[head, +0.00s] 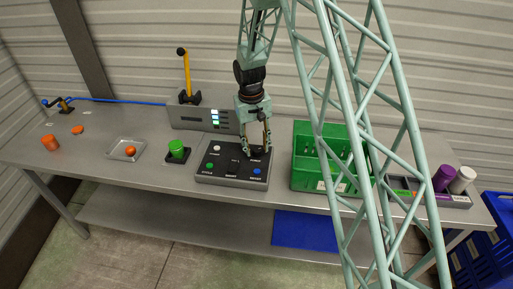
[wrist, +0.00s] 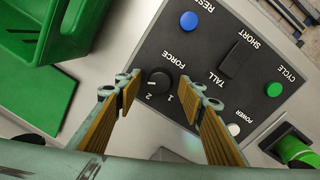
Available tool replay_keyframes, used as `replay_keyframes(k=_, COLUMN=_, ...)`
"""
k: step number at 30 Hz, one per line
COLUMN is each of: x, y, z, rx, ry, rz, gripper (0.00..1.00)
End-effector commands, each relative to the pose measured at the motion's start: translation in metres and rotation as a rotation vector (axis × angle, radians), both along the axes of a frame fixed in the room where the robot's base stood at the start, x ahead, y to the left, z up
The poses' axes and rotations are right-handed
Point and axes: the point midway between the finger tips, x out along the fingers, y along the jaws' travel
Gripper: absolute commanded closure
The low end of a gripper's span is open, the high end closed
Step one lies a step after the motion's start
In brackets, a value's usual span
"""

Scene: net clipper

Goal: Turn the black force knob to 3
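The black force knob (wrist: 158,82) sits on the dark control panel (wrist: 205,72) in the wrist view, under the label FORCE, with printed 1 and 2 beside it. I see no printed 3, and I cannot tell clearly which number the knob points to. My gripper (wrist: 157,91) is open, its two orange-padded fingers on either side of the knob with gaps between. How far above the panel the tips are is unclear. In the head view my gripper (head: 256,145) reaches down over the back right of the panel (head: 225,179) and hides the knob.
The panel also has a blue RESET button (wrist: 189,20), a green CYCLE button (wrist: 274,89), a white POWER button (wrist: 234,129) and a black SHORT/TALL rocker (wrist: 235,60). A green bin (head: 300,178) stands close on the right, a green cylinder (head: 177,149) on the left.

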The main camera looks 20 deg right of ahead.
Motion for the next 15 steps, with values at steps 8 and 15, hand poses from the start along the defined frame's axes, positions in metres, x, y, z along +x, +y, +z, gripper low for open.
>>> replay_keyframes(k=8, x=0.001, y=0.002, z=0.019, rx=0.000, ry=-0.003, rz=0.001, gripper=0.64)
replay_keyframes(k=15, x=0.001, y=0.004, z=0.048, rx=0.000, ry=-0.003, rz=0.001, gripper=0.64)
